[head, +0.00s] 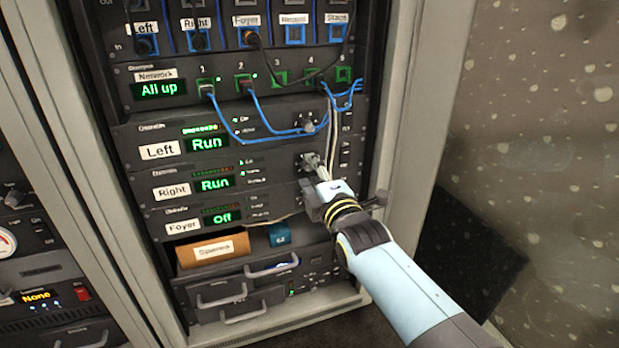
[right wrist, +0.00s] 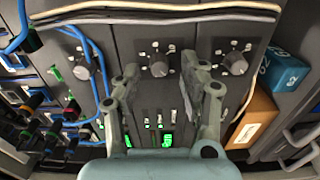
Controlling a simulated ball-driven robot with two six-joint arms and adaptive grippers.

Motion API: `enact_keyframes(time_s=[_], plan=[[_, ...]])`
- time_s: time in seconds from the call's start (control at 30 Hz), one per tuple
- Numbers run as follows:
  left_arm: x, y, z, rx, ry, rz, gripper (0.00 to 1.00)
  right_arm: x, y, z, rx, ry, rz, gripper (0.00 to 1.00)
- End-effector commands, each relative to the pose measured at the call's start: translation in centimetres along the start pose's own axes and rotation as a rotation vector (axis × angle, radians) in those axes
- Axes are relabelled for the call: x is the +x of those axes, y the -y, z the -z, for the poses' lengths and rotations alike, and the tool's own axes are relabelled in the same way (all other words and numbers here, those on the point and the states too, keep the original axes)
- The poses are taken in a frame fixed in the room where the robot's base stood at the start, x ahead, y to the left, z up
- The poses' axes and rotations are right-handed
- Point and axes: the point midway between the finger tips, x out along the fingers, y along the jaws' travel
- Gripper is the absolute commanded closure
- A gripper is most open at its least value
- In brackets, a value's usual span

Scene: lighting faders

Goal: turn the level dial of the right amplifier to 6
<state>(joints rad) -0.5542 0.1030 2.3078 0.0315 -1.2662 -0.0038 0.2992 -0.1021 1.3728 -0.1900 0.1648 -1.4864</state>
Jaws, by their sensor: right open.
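The right amplifier (head: 172,191) is the rack unit labelled "Right", with a green "Run" display. Its level dial (right wrist: 160,67) is a grey round knob, in the middle of three in the right wrist view. My right gripper (head: 313,164) reaches to the right part of this unit in the head view and hides the dial there. In the right wrist view the open fingertips (right wrist: 160,72) stand on either side of the dial, with gaps visible. Contact does not show. The dial's setting is too small to read. My left gripper is out of view.
The left amplifier's dial (head: 309,127) is just above, and the Foyer dial (right wrist: 235,63) is on the other side. Blue cables (head: 270,130) and pale cables (right wrist: 160,14) hang close by. A cardboard box (head: 213,250) and a blue box (head: 280,235) sit on the shelf below.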

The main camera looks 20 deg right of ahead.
Motion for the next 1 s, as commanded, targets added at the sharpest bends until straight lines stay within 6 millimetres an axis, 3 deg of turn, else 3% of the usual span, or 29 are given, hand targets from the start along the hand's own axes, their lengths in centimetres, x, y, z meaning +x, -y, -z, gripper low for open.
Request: enact_keyframes(time_s=[0.13,0.4,0.73,1.0], plan=[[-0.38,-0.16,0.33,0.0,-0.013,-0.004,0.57,1.03,0.16,-0.01,0.0,0.0,0.002,0.57],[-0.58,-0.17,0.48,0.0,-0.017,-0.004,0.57,1.19,0.0,-0.01,0.001,0.0,0.001,0.57],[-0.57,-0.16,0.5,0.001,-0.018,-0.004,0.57,1.16,0.02,-0.01,0.001,0.0,0.002,0.99],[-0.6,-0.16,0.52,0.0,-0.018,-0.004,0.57,1.14,0.06,-0.01,0.008,0.0,0.003,1.0]])
